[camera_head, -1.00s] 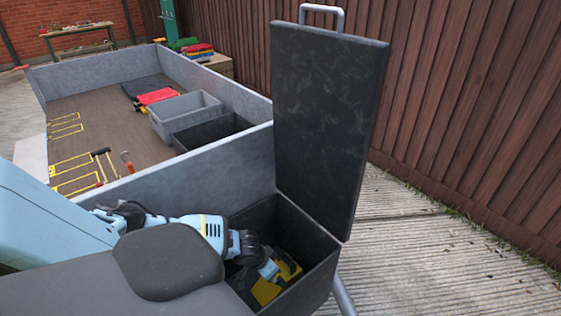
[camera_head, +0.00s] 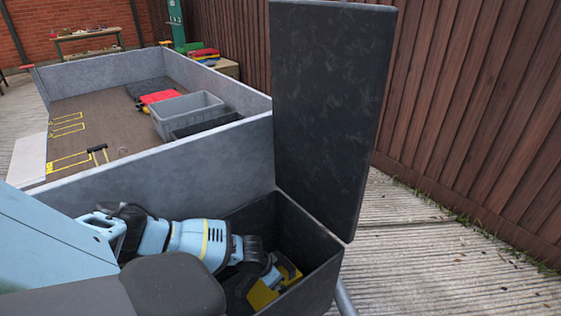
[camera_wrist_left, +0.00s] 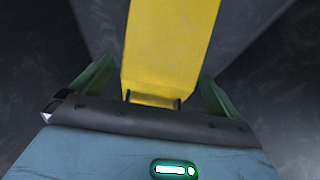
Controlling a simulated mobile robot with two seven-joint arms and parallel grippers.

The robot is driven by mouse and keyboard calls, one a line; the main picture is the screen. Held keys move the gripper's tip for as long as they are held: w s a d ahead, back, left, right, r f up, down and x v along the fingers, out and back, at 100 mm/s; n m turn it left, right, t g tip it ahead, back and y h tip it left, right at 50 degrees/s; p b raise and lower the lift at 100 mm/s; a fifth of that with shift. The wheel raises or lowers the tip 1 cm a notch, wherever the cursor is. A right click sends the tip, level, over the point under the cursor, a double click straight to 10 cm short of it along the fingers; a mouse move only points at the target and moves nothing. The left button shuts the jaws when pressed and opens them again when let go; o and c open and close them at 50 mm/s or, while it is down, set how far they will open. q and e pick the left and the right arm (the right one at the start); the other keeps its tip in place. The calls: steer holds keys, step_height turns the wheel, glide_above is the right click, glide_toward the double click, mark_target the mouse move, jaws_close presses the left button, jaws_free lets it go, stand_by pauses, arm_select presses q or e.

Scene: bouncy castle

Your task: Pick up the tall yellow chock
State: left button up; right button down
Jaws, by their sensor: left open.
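The tall yellow chock (camera_wrist_left: 168,45) fills the upper middle of the left wrist view. It lies between the two green fingers of my left gripper (camera_wrist_left: 155,88), with a gap visible at the sides. In the head view my left gripper (camera_head: 272,280) reaches down into an open dark box (camera_head: 317,262). Yellow surfaces show beside the gripper there, one of them a yellow piece (camera_head: 262,296); I cannot tell from this view which is the chock. The gripper is open. The chock's far end runs out of the wrist view. My right gripper is not in view.
A brown fence (camera_head: 470,120) stands right.

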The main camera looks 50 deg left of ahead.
arm_select(q)
steer(key=shift+b+x, duration=0.5)
steer(key=shift+x, duration=0.25)
steer(key=shift+f, duration=0.1)
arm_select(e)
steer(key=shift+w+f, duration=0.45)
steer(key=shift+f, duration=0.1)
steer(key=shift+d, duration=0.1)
arm_select(q)
steer(key=shift+w, duration=0.1)
steer(key=c, duration=1.3)
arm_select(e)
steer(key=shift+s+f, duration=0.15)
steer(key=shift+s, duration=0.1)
